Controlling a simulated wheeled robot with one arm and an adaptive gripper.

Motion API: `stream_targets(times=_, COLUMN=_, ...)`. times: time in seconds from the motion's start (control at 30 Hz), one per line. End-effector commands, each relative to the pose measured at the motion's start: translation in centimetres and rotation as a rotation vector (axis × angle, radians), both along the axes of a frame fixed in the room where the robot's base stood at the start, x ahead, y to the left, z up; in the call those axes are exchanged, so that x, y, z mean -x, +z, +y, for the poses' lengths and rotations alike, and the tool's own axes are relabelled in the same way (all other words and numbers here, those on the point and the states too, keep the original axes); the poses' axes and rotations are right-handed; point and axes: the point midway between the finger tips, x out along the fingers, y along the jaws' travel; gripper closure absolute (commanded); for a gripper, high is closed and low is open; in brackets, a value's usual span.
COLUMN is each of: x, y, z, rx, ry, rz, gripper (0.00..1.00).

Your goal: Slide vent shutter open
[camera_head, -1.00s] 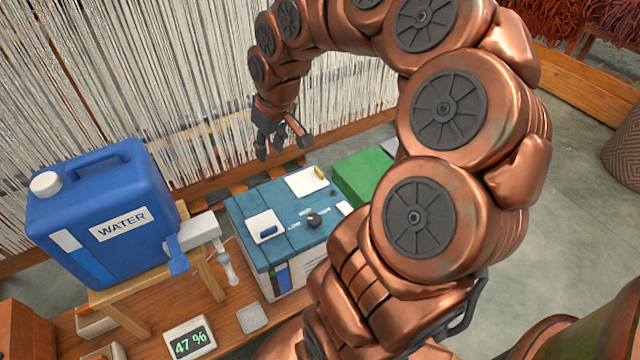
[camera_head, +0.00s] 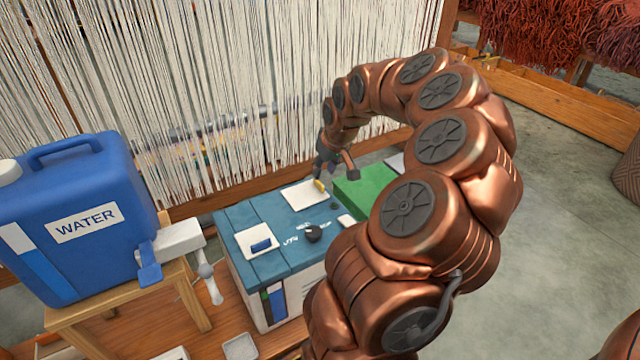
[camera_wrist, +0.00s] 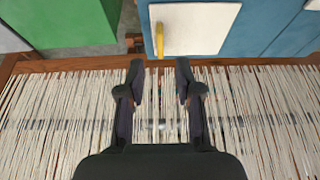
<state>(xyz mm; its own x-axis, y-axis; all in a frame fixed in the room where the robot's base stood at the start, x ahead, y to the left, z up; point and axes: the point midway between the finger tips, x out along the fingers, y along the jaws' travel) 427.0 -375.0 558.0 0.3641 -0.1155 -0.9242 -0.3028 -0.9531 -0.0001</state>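A box with a blue top (camera_head: 285,262) stands on the wooden bench. A white plate with a yellow tab (camera_head: 319,186) lies at the far edge of its top. A second white plate with a blue tab (camera_head: 261,246) lies at the near left. I cannot tell for certain which is the vent shutter. My gripper (camera_head: 335,172) is close to the yellow tab, at the far side of the box. In the wrist view my gripper (camera_wrist: 159,75) is open and empty, its fingers apart just short of the yellow tab (camera_wrist: 159,40). Contact is not visible.
A blue water canister (camera_head: 75,220) with a tap stands on a wooden stand at the left. A green box (camera_head: 364,194) sits right beside the blue-topped box. Hanging white threads (camera_head: 250,100) of a loom are close behind my gripper. A dark knob (camera_head: 313,233) sits on the blue top.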

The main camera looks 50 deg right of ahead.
Motion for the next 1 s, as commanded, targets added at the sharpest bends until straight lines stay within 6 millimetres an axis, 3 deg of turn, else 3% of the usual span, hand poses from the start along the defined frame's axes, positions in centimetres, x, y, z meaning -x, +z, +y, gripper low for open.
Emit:
stream_targets(times=0.4, x=-2.1, y=-5.5, z=-0.6, rx=-0.002, ry=0.001, rz=0.0, gripper=0.66)
stream_targets(times=0.77, x=-2.4, y=-6.0, z=-0.7, rx=0.0, ry=0.0, rz=-0.001, gripper=0.66)
stream_targets(times=1.0, x=-2.4, y=-6.0, z=-0.7, rx=0.0, ry=0.0, rz=-0.001, gripper=0.91)
